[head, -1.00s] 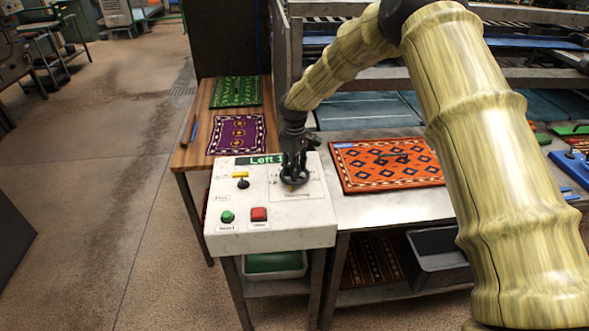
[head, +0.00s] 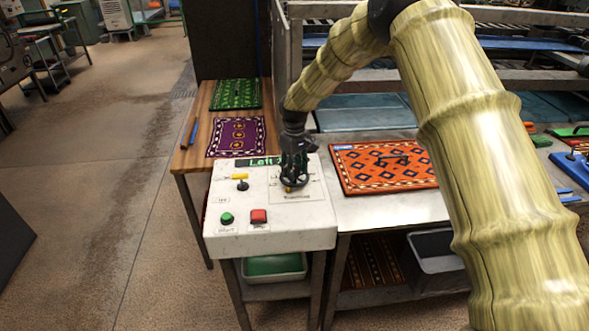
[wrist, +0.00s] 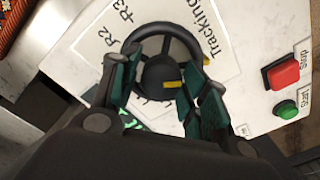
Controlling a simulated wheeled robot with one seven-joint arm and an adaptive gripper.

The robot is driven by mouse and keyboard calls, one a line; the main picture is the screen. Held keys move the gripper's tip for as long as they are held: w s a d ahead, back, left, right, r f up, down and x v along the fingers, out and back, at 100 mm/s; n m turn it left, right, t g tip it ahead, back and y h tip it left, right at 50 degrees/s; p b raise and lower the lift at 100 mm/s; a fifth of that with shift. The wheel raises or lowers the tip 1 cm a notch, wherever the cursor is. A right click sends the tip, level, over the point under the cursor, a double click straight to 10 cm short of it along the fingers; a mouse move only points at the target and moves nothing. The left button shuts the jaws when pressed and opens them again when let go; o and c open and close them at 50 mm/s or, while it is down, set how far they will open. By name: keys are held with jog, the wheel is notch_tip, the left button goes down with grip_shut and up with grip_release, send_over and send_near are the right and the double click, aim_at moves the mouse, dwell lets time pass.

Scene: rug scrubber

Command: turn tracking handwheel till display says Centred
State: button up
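The black tracking handwheel (wrist: 164,38) with a yellow mark sits on the white control box (head: 228,194). In the head view my gripper (head: 293,172) is down over the wheel and hides much of it. In the wrist view my gripper (wrist: 160,78) has its two teal-padded fingers apart, one on each side of the wheel's hub and overlapping its rim. I cannot tell whether they press on it. The green-lit display (head: 262,161) reads "Left", followed by a character partly hidden behind my gripper.
A yellow-topped lever (head: 240,179), a green button (head: 227,218) and a red button (head: 259,216) are on the same box. An orange patterned rug (head: 385,167) lies on the metal table to the right. Purple (head: 236,137) and green (head: 235,94) rugs lie on the wooden table behind.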

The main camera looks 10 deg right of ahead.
aim_at(295, 167)
jog(key=shift+o, duration=0.5)
notch_tip(295, 167, up, 12)
dwell(0.4)
